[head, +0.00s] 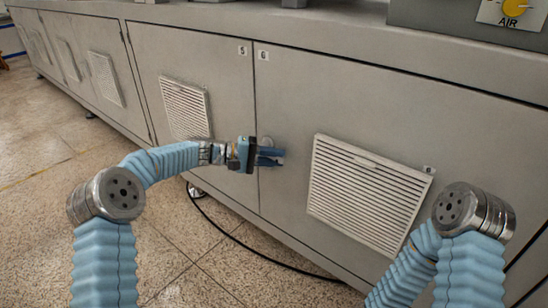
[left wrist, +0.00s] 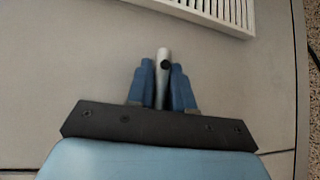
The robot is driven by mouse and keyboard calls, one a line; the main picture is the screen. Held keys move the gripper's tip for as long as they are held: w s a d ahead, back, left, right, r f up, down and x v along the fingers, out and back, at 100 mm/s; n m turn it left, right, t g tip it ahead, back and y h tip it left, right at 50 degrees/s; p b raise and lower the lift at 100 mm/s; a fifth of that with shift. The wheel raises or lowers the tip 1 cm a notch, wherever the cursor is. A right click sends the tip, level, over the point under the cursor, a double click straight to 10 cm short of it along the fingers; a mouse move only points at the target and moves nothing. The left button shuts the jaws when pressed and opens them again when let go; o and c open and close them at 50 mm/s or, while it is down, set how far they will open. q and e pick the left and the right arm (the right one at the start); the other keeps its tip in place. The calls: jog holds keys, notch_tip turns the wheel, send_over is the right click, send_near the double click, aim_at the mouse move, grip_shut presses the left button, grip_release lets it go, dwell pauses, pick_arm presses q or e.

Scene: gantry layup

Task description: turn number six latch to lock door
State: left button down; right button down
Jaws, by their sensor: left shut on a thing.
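The number six door (head: 290,110) is a grey cabinet panel marked with a small "6" label (head: 263,55) at its upper left corner. Its latch (head: 266,142) sits near the door's left edge, mostly hidden behind my left gripper (head: 274,157) in the head view. In the left wrist view, my left gripper's blue fingers (left wrist: 162,88) are shut on the latch's pale metal handle (left wrist: 162,56), one finger on each side. The handle sticks out past the fingertips, with a dark round spot on it. The door looks flush with its neighbour. My right gripper is out of view.
The number five door (head: 205,55) with a louvred vent (head: 186,110) is to the left. Another vent (head: 365,190) is on door six, right of the gripper. A black cable (head: 240,243) lies on the speckled floor. A yellow AIR knob (head: 515,6) is at top right.

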pick_arm(q)
jog(key=shift+w+a+f+m+t+y+b, duration=0.2)
jog(key=shift+f+m+y+b, duration=0.3)
jog(key=shift+y, duration=0.35)
jog(key=shift+w+a+f+m+t+y+b, duration=0.1)
jog(key=shift+f+m+t+y+b, duration=0.3)
jog(key=shift+f+m+y, duration=0.3)
jog(key=shift+w+a+f+m+t+y+b, duration=0.15)
jog(key=shift+f+m+y+b, duration=0.3)
jog(key=shift+y, duration=0.5)
jog(key=shift+s+r, duration=0.1)
jog(key=c, duration=1.1)
grip_release()
jog(key=p+v, duration=0.1)
jog(key=v, duration=1.2)
jog(key=shift+a+r, duration=0.2)
jog(key=shift+a, duration=0.15)
